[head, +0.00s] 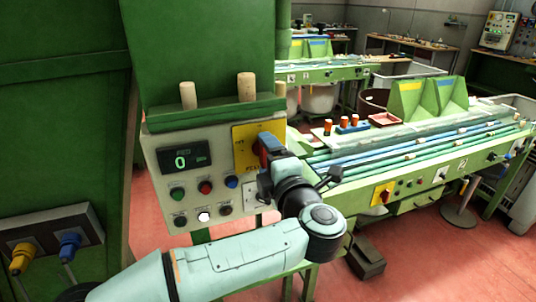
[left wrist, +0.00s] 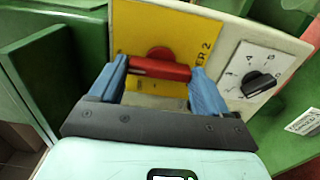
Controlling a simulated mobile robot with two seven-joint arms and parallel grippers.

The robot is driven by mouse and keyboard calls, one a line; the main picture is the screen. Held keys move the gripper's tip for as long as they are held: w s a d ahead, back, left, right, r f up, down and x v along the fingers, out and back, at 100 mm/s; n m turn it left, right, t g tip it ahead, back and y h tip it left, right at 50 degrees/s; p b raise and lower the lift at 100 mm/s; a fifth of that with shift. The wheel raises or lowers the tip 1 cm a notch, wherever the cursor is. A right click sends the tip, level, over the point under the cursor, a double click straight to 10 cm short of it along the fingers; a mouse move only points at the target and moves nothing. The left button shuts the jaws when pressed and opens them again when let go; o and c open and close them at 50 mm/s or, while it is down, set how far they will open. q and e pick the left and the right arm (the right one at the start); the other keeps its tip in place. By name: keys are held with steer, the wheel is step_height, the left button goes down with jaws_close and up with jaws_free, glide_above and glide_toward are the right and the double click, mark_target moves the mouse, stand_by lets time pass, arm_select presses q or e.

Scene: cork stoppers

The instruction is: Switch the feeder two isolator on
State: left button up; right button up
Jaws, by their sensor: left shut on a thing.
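The feeder two isolator is a red rotary handle (head: 263,155) on a yellow plate (head: 243,133) at the right of the grey control panel. In the left wrist view the red handle (left wrist: 160,68) lies across the picture, and the yellow plate (left wrist: 205,38) carries a partly hidden label ending in "ER 2". My left gripper (head: 268,150) is at the plate. Its blue fingers (left wrist: 162,85) are shut on the two ends of the handle. The gripper hides part of the plate and handle in the head view. My right gripper is not in view.
The panel has a display (head: 183,159) reading 0 and several push buttons (head: 205,188). A black selector knob (left wrist: 258,83) sits beside the yellow plate. Cork stoppers (head: 246,87) stand on the green ledge above. A green conveyor bench (head: 420,150) stands to the right.

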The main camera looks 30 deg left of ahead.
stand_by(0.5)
arm_select(q)
steer(key=o, duration=1)
steer(key=shift+d, duration=0.1)
steer(key=b+v, duration=0.1)
steer(key=v, duration=1.2)
steer(key=shift+s+b, duration=0.15)
steer(key=shift+b, duration=0.2)
